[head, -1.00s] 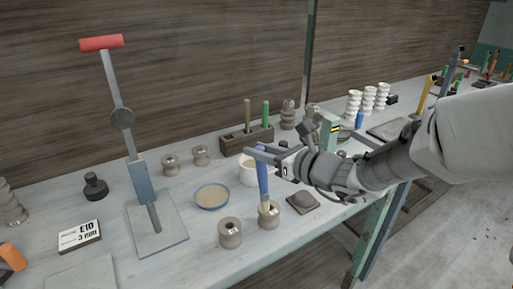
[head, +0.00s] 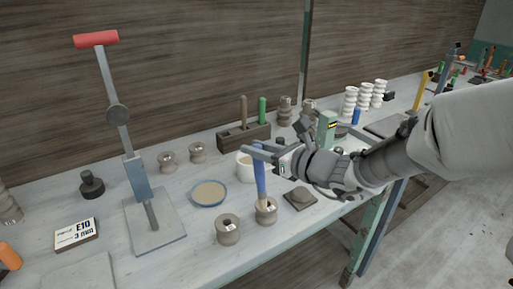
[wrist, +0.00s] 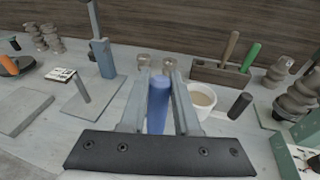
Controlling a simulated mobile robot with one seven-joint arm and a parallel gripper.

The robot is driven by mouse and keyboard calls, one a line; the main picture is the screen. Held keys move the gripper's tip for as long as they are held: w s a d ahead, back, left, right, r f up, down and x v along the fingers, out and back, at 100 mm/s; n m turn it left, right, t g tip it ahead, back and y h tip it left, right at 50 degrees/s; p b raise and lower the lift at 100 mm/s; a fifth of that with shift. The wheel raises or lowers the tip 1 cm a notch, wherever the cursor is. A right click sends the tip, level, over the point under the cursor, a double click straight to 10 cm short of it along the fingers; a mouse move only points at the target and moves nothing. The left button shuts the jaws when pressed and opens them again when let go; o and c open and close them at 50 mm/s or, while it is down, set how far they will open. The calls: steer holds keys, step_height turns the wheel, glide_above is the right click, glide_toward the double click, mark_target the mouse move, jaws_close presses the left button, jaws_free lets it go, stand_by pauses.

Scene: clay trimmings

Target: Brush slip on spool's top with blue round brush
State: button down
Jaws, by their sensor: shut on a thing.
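My gripper (head: 262,151) is shut on the blue round brush (head: 260,180) and holds it upright by its handle. In the wrist view the blue handle (wrist: 158,100) stands between the two fingers. The brush's lower end is at the top of a grey-brown spool (head: 266,214); whether the bristles touch it I cannot tell. A second spool (head: 228,233) with a dark hole in its top stands to the left. A shallow blue-rimmed dish (head: 208,206) holds beige material. A white cup (head: 245,171) behind the brush also holds beige liquid, seen in the wrist view (wrist: 202,98).
A lever press (head: 134,175) with a red handle stands at the left, by an E10 card (head: 76,234). A wooden tool block (head: 243,138) and more spools stand behind. A flat clay piece (head: 300,198) lies right of the brushed spool, near the table's front edge.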

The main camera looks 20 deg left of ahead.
steer(key=shift+f, duration=0.25)
steer(key=shift+r, duration=0.2)
steer(key=shift+r, duration=0.25)
steer(key=shift+d, duration=0.1)
steer(key=shift+w+d+p, duration=0.3)
steer(key=shift+w+d, duration=0.05)
steer(key=shift+d, duration=0.55)
steer(key=shift+f+b, duration=0.4)
stand_by(0.6)
steer(key=shift+r, duration=0.2)
